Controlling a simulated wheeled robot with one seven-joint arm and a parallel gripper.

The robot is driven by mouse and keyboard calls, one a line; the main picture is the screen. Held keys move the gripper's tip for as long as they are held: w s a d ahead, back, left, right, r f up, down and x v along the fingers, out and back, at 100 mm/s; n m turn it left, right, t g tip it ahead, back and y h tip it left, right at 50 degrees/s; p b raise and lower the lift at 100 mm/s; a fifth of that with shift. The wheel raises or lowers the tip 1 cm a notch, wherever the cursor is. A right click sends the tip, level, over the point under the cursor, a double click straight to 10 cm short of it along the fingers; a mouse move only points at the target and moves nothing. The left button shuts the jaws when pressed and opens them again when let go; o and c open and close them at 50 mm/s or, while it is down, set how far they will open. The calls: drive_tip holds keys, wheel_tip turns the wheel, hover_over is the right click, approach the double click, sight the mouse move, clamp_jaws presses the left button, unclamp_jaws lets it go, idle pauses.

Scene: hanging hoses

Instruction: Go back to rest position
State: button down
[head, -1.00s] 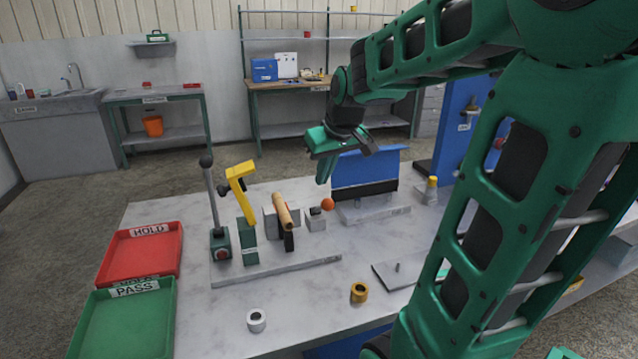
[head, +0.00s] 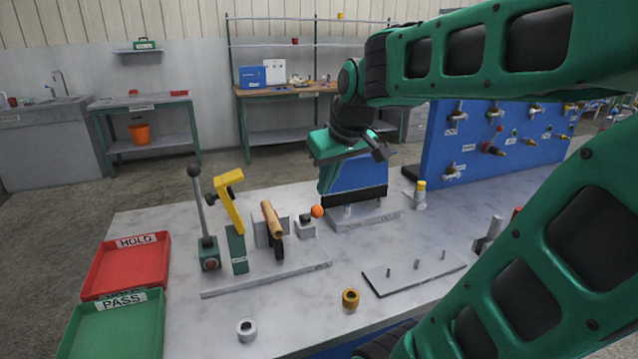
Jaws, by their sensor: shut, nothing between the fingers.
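My gripper (head: 352,170) shows in the head view at the end of my green arm, pointing down above the workbench (head: 250,298). It is shut and holds nothing. It is in the air in front of a blue panel fixture (head: 362,175) on a grey base, apart from the bench top. The fingertips are small and partly hidden by the green gripper body.
Below and left stand a row of clamps with a yellow handle (head: 228,195) and an orange ball knob (head: 317,211). A red tray (head: 128,268) and green tray (head: 112,328) sit at left. A pegged plate (head: 415,272) and blue hose board (head: 500,145) are at right.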

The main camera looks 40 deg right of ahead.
drive_tip(key=s+a+f+m+g, duration=0.2)
drive_tip(key=s+f, duration=0.3)
drive_tip(key=s, duration=0.3)
drive_tip(key=s+a+f+m+g+y, duration=0.1)
drive_tip(key=s+a+f+m+g, duration=0.1)
drive_tip(key=s+f, duration=0.4)
drive_tip(key=s+g, duration=0.1)
drive_tip(key=s, duration=0.2)
drive_tip(key=shift+s+f+m, duration=0.15)
drive_tip(key=shift+f+m, duration=0.1)
drive_tip(key=shift+m, duration=0.05)
drive_tip(key=shift+a, duration=0.1)
drive_tip(key=shift+w+f, duration=0.25)
drive_tip(key=shift+w, duration=0.4)
